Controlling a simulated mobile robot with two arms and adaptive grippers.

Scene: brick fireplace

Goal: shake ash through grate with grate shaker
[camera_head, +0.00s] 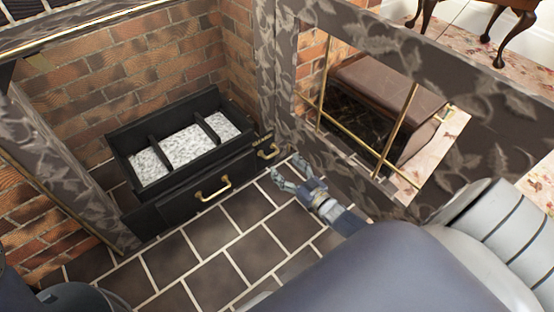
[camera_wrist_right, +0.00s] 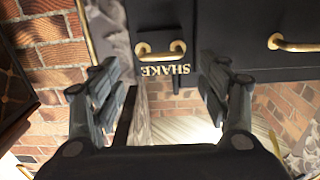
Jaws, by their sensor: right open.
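The black grate (camera_head: 205,100) stands in the brick fireplace in the head view. Pale grey ash (camera_head: 188,147) lies between its crossbars. At its front right corner is the grate shaker, a small brass handle (camera_head: 268,151). In the right wrist view the shaker handle (camera_wrist_right: 160,52) is on a black front beside gold lettering that reads SHAKE. My right gripper (camera_head: 288,168) is open and empty, just in front of and slightly right of the shaker. In the wrist view the handle lies between and beyond its fingers, apart from them. My left gripper is not in view.
A larger brass handle (camera_head: 213,190) is on the black drawer front (camera_head: 190,198) below the grate. A dark patterned surround with a brass-framed opening (camera_head: 384,150) stands close at the right. The dark tiled hearth (camera_head: 205,243) in front is clear.

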